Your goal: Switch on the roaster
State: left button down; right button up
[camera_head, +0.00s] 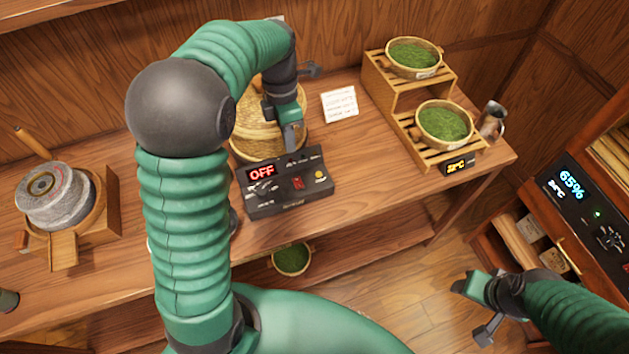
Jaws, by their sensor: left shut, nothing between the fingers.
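The roaster's control box (290,202) sits on the wooden bench. Its red display (262,173) reads OFF, and it has a red rocker switch (297,183) and a yellow round button (320,175). A woven round basket (250,148) stands behind the box, partly hidden by my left arm. My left gripper (291,142) is shut and empty, pointing down at the back edge of the box; whether it touches is unclear. My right gripper (474,312) is at the lower right, over the floor, away from the bench, with its fingers apart.
A stone mill (55,196) stands at the left. A wooden tiered rack (378,75) holds baskets of green tea at the right, with a metal jug (492,120) beside it. A white card (340,104) lies behind the box. A cabinet panel (575,195) reads 65%. The bench right of the box is clear.

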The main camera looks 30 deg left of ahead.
aim_at(299, 186)
pick_arm(q)
jog(key=f, duration=0.4)
jog(key=d+f, duration=0.1)
jog(key=f, duration=0.8)
jog(key=shift+s+d+f, duration=0.15)
jog(key=shift+s+d, duration=0.2)
jog(key=shift+d+f, duration=0.2)
jog(key=shift+d, duration=0.5)
jog(key=shift+a+f, duration=0.15)
jog(key=shift+s+a, duration=0.1)
jog(key=shift+a, duration=0.1)
jog(key=shift+w+p, duration=0.2)
jog(key=shift+p, duration=0.25)
jog(key=shift+w+a+r, duration=0.2)
jog(key=shift+w+a, duration=0.1)
jog(key=shift+a, duration=0.1)
pick_arm(e)
jog(key=shift+w+d+r, duration=0.2)
jog(key=shift+d+r, duration=0.2)
jog(key=shift+r, duration=0.15)
